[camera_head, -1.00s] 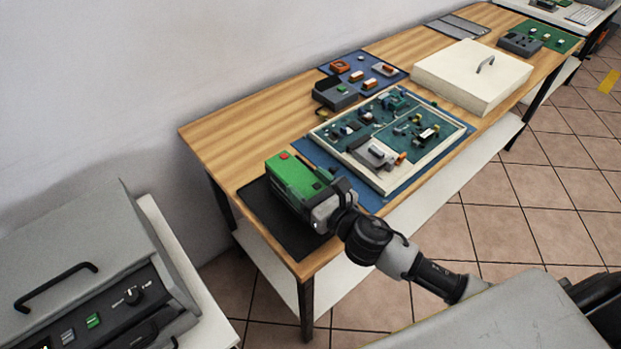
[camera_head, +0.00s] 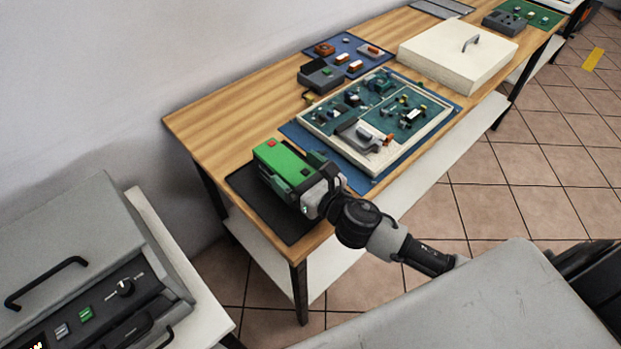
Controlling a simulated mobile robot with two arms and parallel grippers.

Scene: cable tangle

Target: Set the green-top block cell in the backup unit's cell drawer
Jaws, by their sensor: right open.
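The green-top block cell (camera_head: 283,158) is at the near left end of the wooden bench, over a dark mat (camera_head: 262,207). It has a small red patch on its top. My right gripper (camera_head: 304,178) is open at the block's right end, with its fingers close around that end. Whether they touch the block cannot be told. My left gripper is not in view. A grey unit (camera_head: 88,245) with a black handle, a knob and a green button stands at lower left and may be the backup unit. No open drawer shows on it.
On the bench (camera_head: 215,115) are a framed circuit board (camera_head: 333,150), a dark grey box (camera_head: 320,77), a blue mat (camera_head: 338,43) with small parts, and a large white lidded box (camera_head: 457,58). Bare wood lies behind the block. Tiled floor separates bench and grey unit.

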